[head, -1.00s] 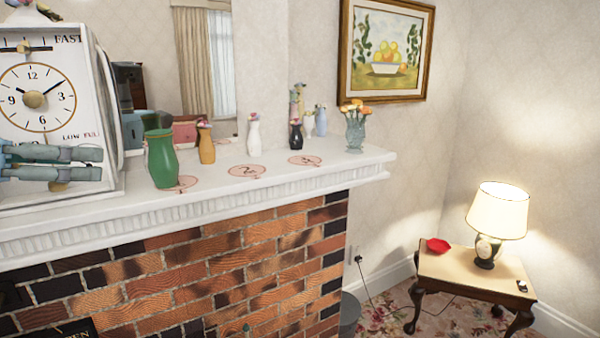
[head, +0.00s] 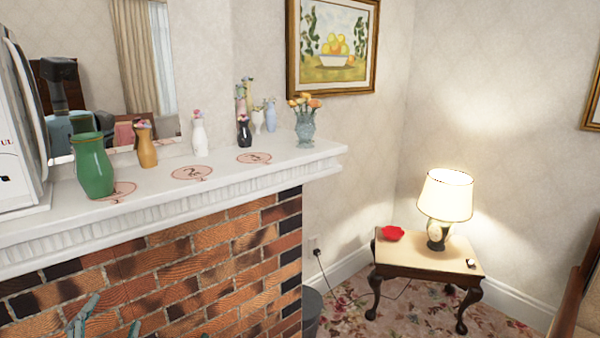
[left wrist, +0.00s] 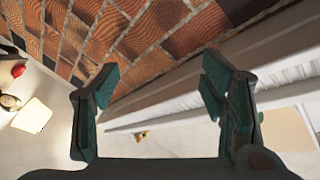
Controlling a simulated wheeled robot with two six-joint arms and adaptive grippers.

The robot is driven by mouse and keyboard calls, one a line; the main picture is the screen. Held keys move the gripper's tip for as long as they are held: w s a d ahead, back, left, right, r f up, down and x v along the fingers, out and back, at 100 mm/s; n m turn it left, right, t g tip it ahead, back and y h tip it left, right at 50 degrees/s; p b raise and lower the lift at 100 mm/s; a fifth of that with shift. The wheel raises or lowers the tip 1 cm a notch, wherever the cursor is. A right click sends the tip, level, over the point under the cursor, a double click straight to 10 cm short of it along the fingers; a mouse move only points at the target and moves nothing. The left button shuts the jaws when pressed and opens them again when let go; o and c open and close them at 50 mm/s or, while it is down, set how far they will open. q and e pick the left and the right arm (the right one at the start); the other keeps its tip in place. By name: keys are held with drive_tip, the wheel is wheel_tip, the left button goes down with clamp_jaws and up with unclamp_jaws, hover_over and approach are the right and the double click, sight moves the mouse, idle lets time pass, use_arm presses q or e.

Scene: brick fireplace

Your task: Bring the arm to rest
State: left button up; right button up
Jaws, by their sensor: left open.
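My left gripper (head: 106,320) shows at the bottom left of the head view, low in front of the brick fireplace face (head: 190,275). Only the tips of its teal fingers are visible there. In the left wrist view the left gripper (left wrist: 157,85) has its fingers wide apart with nothing between them. The rest of the left arm is outside the head view. My right gripper is in neither view.
The white mantel (head: 225,182) holds a green vase (head: 94,167), an orange vase (head: 146,148), a white vase (head: 199,136) and a glass flower vase (head: 305,130). A lamp (head: 445,197) stands on a side table (head: 420,258) at right.

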use_arm(q)
drive_tip(key=s+d+f+n+g, duration=0.1)
drive_tip(key=s+f+n+g, duration=0.2)
drive_tip(key=f, duration=0.4)
drive_tip(key=s+d+f+n+g, duration=0.1)
drive_tip(key=s+f+g, duration=0.2)
drive_tip(key=s+f, duration=0.35)
drive_tip(key=s+d+f+n+g+h, duration=0.1)
drive_tip(key=s+d+f+g+h, duration=0.1)
drive_tip(key=s+d+f+g, duration=0.35)
drive_tip(key=s+d+f+g+h, duration=0.1)
drive_tip(key=s+d+f+g, duration=0.1)
drive_tip(key=s+f, duration=0.55)
drive_tip(key=s+a+f+g, duration=0.1)
drive_tip(key=s+f, duration=0.1)
drive_tip(key=f, duration=0.8)
drive_tip(key=s+f+g, duration=0.1)
drive_tip(key=s+f, duration=0.2)
drive_tip(key=f, duration=0.7)
drive_tip(key=s+a+f+n, duration=0.1)
drive_tip(key=s+f, duration=1)
drive_tip(key=s, duration=0.2)
drive_tip(key=shift+g+h, duration=0.3)
drive_tip(key=shift+g, duration=0.05)
